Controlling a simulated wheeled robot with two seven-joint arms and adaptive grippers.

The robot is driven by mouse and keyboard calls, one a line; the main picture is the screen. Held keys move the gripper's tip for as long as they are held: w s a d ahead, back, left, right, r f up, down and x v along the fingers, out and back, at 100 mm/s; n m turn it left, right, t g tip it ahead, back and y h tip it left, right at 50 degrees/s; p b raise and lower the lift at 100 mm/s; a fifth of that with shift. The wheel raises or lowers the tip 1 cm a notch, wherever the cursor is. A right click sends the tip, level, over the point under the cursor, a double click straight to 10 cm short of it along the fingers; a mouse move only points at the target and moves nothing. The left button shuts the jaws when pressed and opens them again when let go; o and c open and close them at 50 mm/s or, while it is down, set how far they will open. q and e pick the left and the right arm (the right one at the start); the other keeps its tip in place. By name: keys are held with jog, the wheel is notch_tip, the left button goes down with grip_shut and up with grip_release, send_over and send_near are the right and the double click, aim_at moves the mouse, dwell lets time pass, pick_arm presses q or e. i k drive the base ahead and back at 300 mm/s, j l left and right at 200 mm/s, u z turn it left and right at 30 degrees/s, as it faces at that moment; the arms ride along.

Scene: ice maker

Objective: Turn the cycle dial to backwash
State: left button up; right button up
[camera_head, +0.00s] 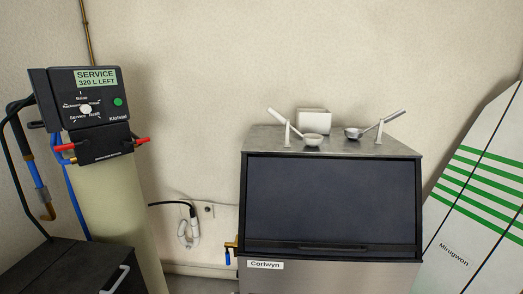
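The cycle dial (85,109) is a small white knob on the black control head (91,92) of the water softener at the left. Printed labels ring it: Brine above, Backwash at the upper left, Service at the lower left, Refill at the lower right, and one at the right that is hard to read. I cannot tell for certain which label the dial points at. The display (96,77) above it reads "SERVICE 320 L LEFT". A green button (118,102) sits right of the dial. Neither of my grippers shows in the head view.
Red-handled valves (140,141) stick out below the control head. A black cabinet (70,270) stands before the beige tank (112,205). The ice maker (333,205) carries two scoops and a white box (313,121). A striped board (478,200) leans at the right.

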aim_at(86, 109)
jog(key=u, duration=1.25)
